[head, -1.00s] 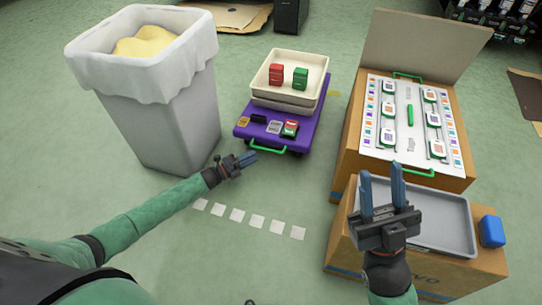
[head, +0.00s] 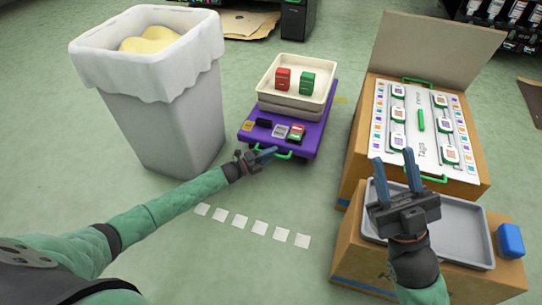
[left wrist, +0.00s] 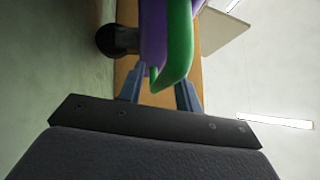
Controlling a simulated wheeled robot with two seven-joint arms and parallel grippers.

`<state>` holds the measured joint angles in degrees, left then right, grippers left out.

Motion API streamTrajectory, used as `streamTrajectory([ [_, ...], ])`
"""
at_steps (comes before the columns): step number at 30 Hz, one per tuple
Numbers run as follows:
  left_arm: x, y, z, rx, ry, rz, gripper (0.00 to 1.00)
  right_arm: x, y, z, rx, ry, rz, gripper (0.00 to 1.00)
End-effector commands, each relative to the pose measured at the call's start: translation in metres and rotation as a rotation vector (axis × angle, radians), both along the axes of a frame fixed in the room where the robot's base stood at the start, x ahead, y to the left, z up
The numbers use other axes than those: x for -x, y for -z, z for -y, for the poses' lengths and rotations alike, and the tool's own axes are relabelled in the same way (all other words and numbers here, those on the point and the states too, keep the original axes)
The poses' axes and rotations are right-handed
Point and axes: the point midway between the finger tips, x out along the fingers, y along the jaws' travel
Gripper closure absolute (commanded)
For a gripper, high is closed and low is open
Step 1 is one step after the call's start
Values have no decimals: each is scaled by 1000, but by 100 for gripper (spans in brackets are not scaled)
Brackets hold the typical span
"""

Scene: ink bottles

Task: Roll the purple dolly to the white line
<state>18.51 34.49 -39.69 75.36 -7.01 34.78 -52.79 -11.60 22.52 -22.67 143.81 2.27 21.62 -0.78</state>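The purple dolly (head: 309,139) stands beyond the white line, with a green handle (head: 287,155) on its near edge. It carries cream trays (head: 290,108) with a red and a green box, and several small items lie on its front deck. The dashed white line (head: 260,228) runs across the floor nearer to me. My left gripper (head: 268,154) is at the handle. In the left wrist view its two fingers (left wrist: 160,93) are apart, with the green handle (left wrist: 180,45) between them; contact is unclear. My right gripper (head: 396,175) is open and empty above the grey tray.
A white bin (head: 170,110) with a liner stands left of the dolly. At the right are a cardboard box with a tag board (head: 420,145), and a nearer box bearing a grey tray (head: 468,252) and a blue block (head: 510,240). The floor between dolly and line is clear.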

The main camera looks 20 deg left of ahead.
Motion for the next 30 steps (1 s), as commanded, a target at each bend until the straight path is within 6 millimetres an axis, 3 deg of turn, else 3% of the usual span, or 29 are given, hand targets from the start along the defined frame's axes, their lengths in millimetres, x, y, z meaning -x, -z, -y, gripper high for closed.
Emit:
streamTrajectory([
  [6, 0, 0, 0, 1, 0, -1, 66, 0, 0, 0, 0, 0, -1, 64],
  [12, 0, 0, 0, 1, 0, -1, 100, 0, 0, 0, -1, 0, -2, 64],
  [23, 3, 0, 0, 1, 0, -2, 100, 1, -3, 0, -3, -2, 1, 64],
  [30, 19, -1, 0, 1, 0, -4, 100, 12, -1, 1, 0, -7, -4, 64],
])
